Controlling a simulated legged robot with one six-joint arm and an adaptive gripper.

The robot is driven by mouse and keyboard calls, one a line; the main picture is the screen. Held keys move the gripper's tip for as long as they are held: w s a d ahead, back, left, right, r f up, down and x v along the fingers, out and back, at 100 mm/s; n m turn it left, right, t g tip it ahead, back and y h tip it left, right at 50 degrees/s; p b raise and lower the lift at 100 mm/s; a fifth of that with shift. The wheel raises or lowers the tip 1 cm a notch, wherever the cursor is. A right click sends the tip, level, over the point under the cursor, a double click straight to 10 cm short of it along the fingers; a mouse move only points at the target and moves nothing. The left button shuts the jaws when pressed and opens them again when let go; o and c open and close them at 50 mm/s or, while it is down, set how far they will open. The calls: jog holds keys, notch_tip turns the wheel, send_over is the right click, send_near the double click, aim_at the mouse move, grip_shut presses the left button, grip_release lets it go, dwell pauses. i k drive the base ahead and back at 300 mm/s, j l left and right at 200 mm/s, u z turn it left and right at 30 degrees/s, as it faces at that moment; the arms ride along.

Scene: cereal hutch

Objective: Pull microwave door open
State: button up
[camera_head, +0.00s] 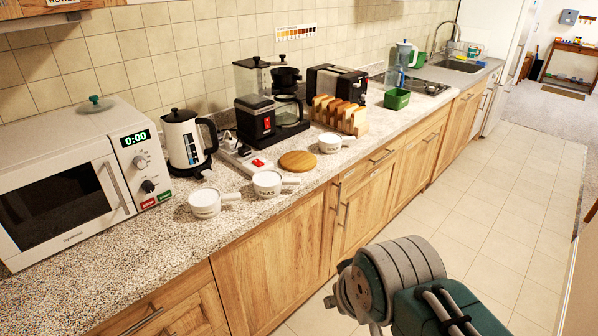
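The white microwave (120,155) stands at the left end of the counter. Its door (50,212) has a dark window and looks closed. A vertical silver handle (117,187) runs along the door's right edge. The control panel (145,168) to its right shows a green 0:00, two knobs, and red and green buttons. My arm shows at the bottom right, over the floor, well apart from the microwave. My gripper's fingers are not in view.
A kettle (183,140) stands just right of the microwave. Three white cups (206,203) sit near the counter's front edge. A coffee maker (265,108), toast rack (338,113) and toaster (335,82) stand farther right. The tiled floor (480,215) is clear. Drawer handles (143,321) stick out below the counter.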

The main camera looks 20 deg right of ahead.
aim_at(50, 204)
jog(key=u, duration=1.35)
jog(key=i+z, duration=0.35)
jog(key=i, duration=0.4)
